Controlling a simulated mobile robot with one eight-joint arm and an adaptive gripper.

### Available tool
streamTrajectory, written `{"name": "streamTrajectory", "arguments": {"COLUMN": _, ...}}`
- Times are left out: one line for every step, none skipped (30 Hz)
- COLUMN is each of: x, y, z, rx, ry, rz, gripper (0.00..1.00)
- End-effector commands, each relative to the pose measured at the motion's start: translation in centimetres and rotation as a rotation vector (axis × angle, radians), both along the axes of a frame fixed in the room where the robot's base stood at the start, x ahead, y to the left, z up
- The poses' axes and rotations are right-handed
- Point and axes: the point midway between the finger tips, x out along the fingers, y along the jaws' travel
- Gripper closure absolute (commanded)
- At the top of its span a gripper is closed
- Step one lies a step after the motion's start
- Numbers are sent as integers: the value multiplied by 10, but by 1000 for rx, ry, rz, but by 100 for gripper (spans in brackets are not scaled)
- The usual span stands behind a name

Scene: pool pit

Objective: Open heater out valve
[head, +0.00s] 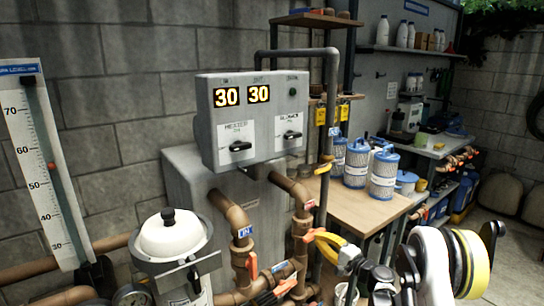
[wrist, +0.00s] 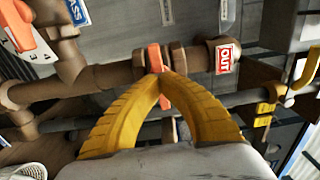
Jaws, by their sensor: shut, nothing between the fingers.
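The heater out valve has an orange handle (wrist: 154,58) on a brown pipe, beside a red OUT label (wrist: 228,56) in the wrist view. The handle lies across the pipe. It also shows in the head view (head: 313,234), below the small OUT label (head: 309,205). My yellow-fingered gripper (wrist: 160,76) is shut, its fingertips together in front of the handle's middle and hiding part of it. I cannot tell whether they touch it. In the head view my gripper (head: 318,238) reaches in from the lower right.
The grey heater control box (head: 252,120) shows 30 and 30. Another pipe carries a blue IN label (head: 245,232) and an orange handle (head: 252,266). More pipes and a white-domed filter (head: 170,235) crowd the left. A wooden table (head: 345,206) with blue-capped cartridges stands behind.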

Motion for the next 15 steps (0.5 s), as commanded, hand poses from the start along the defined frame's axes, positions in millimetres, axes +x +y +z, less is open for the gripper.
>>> {"name": "streamTrajectory", "arguments": {"x": 0, "y": 0, "z": 0, "rx": 0, "ry": 0, "rz": 0, "gripper": 100}}
{"name": "streamTrajectory", "arguments": {"x": 0, "y": 0, "z": 0, "rx": 0, "ry": 0, "rz": 0, "gripper": 100}}
{"name": "streamTrajectory", "arguments": {"x": 0, "y": 0, "z": 0, "rx": 0, "ry": 0, "rz": 0, "gripper": 100}}
{"name": "streamTrajectory", "arguments": {"x": 0, "y": 0, "z": 0, "rx": 0, "ry": 0, "rz": 0, "gripper": 100}}
{"name": "streamTrajectory", "arguments": {"x": 0, "y": 0, "z": 0, "rx": 0, "ry": 0, "rz": 0, "gripper": 100}}
{"name": "streamTrajectory", "arguments": {"x": 0, "y": 0, "z": 0, "rx": 0, "ry": 0, "rz": 0, "gripper": 100}}
{"name": "streamTrajectory", "arguments": {"x": 0, "y": 0, "z": 0, "rx": 0, "ry": 0, "rz": 0, "gripper": 100}}
{"name": "streamTrajectory", "arguments": {"x": 0, "y": 0, "z": 0, "rx": -3, "ry": -2, "rz": 0, "gripper": 100}}
{"name": "streamTrajectory", "arguments": {"x": 0, "y": 0, "z": 0, "rx": -15, "ry": -11, "rz": 0, "gripper": 100}}
{"name": "streamTrajectory", "arguments": {"x": 0, "y": 0, "z": 0, "rx": -32, "ry": -24, "rz": 0, "gripper": 100}}
{"name": "streamTrajectory", "arguments": {"x": 0, "y": 0, "z": 0, "rx": -58, "ry": -42, "rz": 0, "gripper": 100}}
{"name": "streamTrajectory", "arguments": {"x": 0, "y": 0, "z": 0, "rx": -105, "ry": -76, "rz": 0, "gripper": 100}}
{"name": "streamTrajectory", "arguments": {"x": 0, "y": 0, "z": 0, "rx": -147, "ry": -107, "rz": 0, "gripper": 100}}
{"name": "streamTrajectory", "arguments": {"x": 0, "y": 0, "z": 0, "rx": -193, "ry": -140, "rz": 0, "gripper": 100}}
{"name": "streamTrajectory", "arguments": {"x": 0, "y": 0, "z": 0, "rx": -255, "ry": -185, "rz": 0, "gripper": 100}}
